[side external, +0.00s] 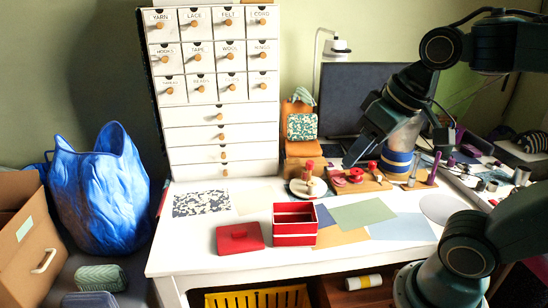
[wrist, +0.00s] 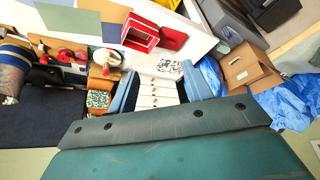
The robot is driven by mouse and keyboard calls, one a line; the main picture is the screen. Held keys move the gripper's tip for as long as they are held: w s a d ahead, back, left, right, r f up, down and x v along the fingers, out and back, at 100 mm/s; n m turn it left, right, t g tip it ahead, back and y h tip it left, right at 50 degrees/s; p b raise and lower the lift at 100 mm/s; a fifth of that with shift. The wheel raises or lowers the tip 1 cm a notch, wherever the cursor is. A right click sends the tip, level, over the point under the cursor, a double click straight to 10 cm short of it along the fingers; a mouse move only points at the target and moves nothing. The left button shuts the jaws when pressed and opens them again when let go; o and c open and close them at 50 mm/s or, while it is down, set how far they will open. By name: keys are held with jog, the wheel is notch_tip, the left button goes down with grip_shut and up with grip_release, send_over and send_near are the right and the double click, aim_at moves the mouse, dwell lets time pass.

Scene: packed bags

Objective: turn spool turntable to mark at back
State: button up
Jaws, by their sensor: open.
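The spool turntable (side external: 316,189) is a small pale disc on the white table, in front of the wooden stand.
A wooden stand with a patterned box (side external: 302,127) is behind the turntable. Red spools (side external: 355,174) on a board and a blue-banded roll (side external: 398,163) stand to the right. An open red box (side external: 295,232) and its lid (side external: 240,238) are in front.

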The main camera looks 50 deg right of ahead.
jog(key=w+d+r+m+g, duration=0.1)
jog(key=w+d+r+m, duration=0.15)
jog(key=w, duration=0.25)
jog(key=w+d+r+m, duration=0.1)
jog(key=w+d+m, duration=0.15)
jog(key=w, duration=0.35)
jog(key=m+g, duration=0.4)
jog(key=m, duration=0.7)
send_over(310, 162)
notch_tip(310, 162, down, 19)
jog(key=shift+d, duration=0.1)
notch_tip(310, 162, down, 14)
jog(key=shift+r, duration=0.1)
grip_shut()
